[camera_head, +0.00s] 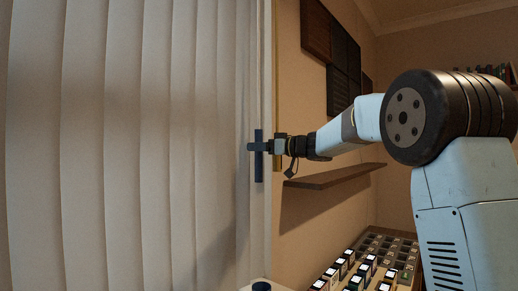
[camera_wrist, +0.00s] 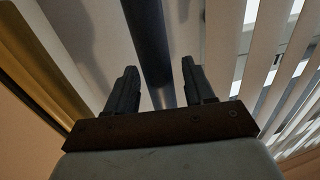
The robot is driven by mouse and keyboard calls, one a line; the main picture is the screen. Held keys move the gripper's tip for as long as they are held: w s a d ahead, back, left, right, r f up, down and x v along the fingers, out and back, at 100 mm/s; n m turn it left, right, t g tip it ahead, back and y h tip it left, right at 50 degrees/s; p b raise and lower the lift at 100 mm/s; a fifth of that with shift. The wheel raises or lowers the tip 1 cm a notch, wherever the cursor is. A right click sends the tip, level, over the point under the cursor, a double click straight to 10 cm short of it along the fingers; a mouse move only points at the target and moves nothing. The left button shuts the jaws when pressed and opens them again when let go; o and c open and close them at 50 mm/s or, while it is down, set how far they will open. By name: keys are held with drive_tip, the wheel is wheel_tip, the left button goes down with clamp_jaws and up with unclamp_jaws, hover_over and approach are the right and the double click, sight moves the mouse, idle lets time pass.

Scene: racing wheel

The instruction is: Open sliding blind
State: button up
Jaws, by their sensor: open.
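The sliding blind (camera_head: 125,140) hangs as wide, pale vertical slats across the left of the head view. A dark blue upright handle bar (camera_head: 259,172) stands at its right edge. My gripper (camera_head: 268,146) reaches in from the right at the bar's mid-height. In the wrist view my gripper (camera_wrist: 158,68) is open, with its two dark fingers apart. The handle bar (camera_wrist: 146,38) runs down the picture between the fingers. Whether either finger touches it cannot be told. Slats of the blind (camera_wrist: 228,45) show to the right, with bright gaps between some of them.
A brown wall shelf (camera_head: 335,177) juts out below my arm. Dark panels (camera_head: 332,50) hang on the wall above it. A rack of small boxed items (camera_head: 365,270) stands at the lower right. A gold-coloured strip (camera_wrist: 35,65) runs along the left in the wrist view.

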drive_tip(key=shift+w+a, duration=0.1)
drive_tip(key=shift+a, duration=0.05)
clamp_jaws()
idle(0.4)
